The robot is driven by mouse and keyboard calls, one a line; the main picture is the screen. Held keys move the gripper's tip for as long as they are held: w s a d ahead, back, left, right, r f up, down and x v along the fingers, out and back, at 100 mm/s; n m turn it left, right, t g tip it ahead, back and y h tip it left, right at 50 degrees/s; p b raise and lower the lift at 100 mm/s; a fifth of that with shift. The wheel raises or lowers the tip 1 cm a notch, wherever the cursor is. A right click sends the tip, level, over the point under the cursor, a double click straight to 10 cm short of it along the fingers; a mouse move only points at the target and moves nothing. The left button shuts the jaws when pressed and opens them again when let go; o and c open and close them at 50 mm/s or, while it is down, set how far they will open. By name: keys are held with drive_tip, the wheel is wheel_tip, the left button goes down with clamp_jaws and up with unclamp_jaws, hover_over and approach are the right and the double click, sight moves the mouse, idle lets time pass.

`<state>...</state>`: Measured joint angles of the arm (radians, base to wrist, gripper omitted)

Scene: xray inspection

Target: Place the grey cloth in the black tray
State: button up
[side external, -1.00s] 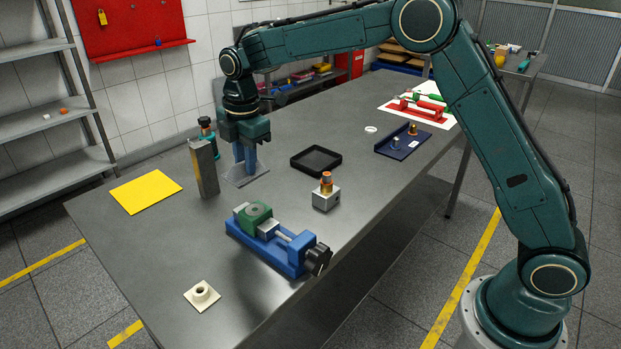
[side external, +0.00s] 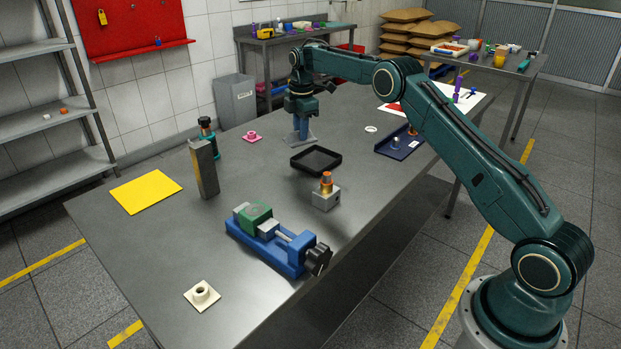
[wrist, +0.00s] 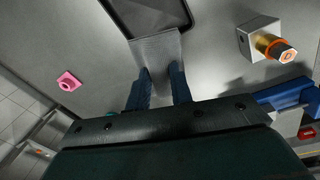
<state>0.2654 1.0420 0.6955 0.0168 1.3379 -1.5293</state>
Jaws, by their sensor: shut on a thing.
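The grey cloth (side external: 304,142) is pinched in my gripper (side external: 300,134), which is low over the table just behind the black tray. In the wrist view the cloth (wrist: 158,48) hangs from between the blue fingers (wrist: 160,72), and its far end overlaps the tray's near edge in the picture. I cannot tell whether it touches the rim or the table. The black tray (side external: 316,158) is shallow, square and empty as far as I see; it also shows at the top of the wrist view (wrist: 148,12).
A metal block with an orange-topped post (side external: 326,194) stands close in front of the tray. A blue vise (side external: 275,240), grey upright block (side external: 204,168), yellow sheet (side external: 146,192), pink piece (side external: 252,137) and navy tray (side external: 398,144) are around.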

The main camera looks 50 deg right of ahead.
drive_tip(key=d+f+m, duration=0.1)
drive_tip(key=d+f, duration=0.1)
drive_tip(key=d, duration=0.5)
drive_tip(key=shift+s+a+f, duration=0.1)
drive_tip(key=shift+s+f, duration=0.1)
drive_tip(key=shift+f, duration=1.75)
drive_tip(key=shift+s+a+f, duration=0.1)
drive_tip(key=shift+s+f, duration=0.1)
drive_tip(key=shift+f, duration=1.7)
drive_tip(key=shift+f, duration=0.1)
drive_tip(key=o, duration=0.9)
drive_tip(key=shift+o, duration=0.2)
wheel_tip(320, 180, up, 12)
drive_tip(key=shift+s, duration=0.35)
drive_tip(key=shift+a, duration=0.1)
